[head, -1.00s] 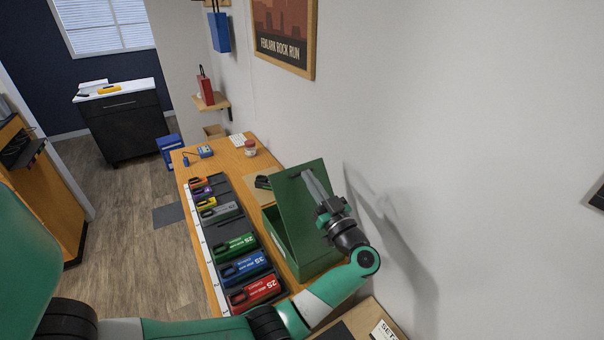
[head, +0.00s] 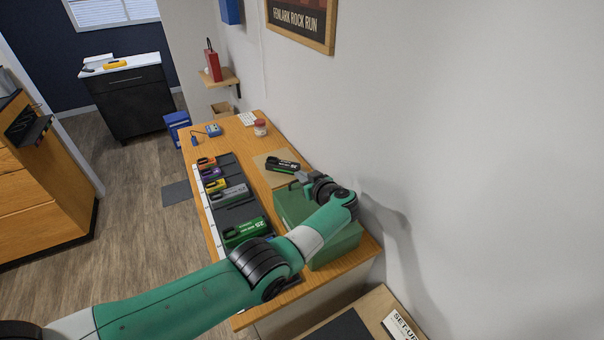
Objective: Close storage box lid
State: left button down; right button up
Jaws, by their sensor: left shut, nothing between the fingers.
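The green storage box (head: 338,250) stands on the wooden bench against the wall. Its lid (head: 290,207) lies down over the top of the box, and I see no open gap. My left arm reaches across the bench and hides much of the lid and the front of the box. My left gripper (head: 299,178) is shut and empty, at the far edge of the lid. I cannot tell whether it touches the lid. My right gripper is not in view.
A black tray (head: 233,215) with several coloured battery packs lies left of the box. A red-lidded jar (head: 260,127) stands farther back. The wall is close on the right.

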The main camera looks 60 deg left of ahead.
pick_arm(q)
jog(key=shift+a+f+b, duration=0.3)
jog(key=shift+f, duration=0.6)
jog(key=d+r+p, duration=0.9)
jog(key=p, duration=0.1)
jog(key=shift+s+r, duration=0.2)
jog(key=shift+r, duration=0.05)
jog(key=shift+d, duration=0.1)
